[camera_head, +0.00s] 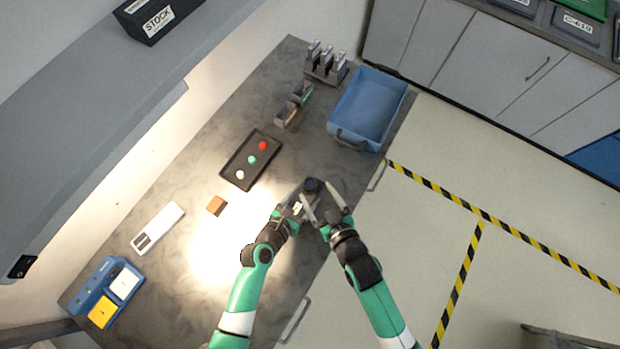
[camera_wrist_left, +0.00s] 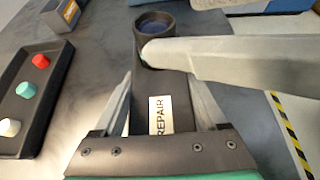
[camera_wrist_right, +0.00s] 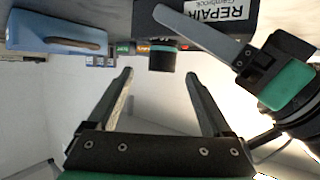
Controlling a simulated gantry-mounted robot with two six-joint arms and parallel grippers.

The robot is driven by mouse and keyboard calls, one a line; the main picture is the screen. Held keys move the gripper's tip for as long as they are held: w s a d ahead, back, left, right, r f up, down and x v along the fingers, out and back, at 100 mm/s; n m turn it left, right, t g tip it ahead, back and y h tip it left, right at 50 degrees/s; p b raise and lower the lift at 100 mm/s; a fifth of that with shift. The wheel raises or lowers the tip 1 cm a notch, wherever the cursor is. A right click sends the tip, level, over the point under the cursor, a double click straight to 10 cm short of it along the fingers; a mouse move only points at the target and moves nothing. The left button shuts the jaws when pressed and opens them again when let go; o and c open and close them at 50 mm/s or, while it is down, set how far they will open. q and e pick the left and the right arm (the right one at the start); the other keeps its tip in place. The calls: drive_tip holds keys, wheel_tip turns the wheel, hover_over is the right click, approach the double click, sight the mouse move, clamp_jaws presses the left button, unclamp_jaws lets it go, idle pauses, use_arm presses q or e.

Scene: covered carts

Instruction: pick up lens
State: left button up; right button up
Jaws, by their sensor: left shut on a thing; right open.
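The lens (camera_head: 312,185) is a short dark cylinder; its blue glass face shows in the left wrist view (camera_wrist_left: 154,26). It sits at the far end of a dark block (camera_wrist_left: 150,85) with a white REPAIR label. My left gripper (camera_wrist_left: 162,78) is shut on that block. In the right wrist view the lens (camera_wrist_right: 161,58) juts out beside the labelled block (camera_wrist_right: 222,14). My right gripper (camera_wrist_right: 159,73) is open and empty, with the lens just beyond and between its fingertips. One right finger crosses close to the lens in the left wrist view. I cannot tell whether they touch.
A black tray (camera_head: 232,174) with red, teal and white knobs lies on the table, near a brown block (camera_head: 216,206). A blue bin (camera_head: 347,137) stands at the table's right edge. A white device (camera_head: 157,229) and a blue box (camera_head: 90,293) are at lower left.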

sight(311, 186)
drive_tip(key=x, duration=0.5)
drive_tip(key=shift+a+r, duration=0.1)
drive_tip(key=shift+a, duration=0.05)
clamp_jaws()
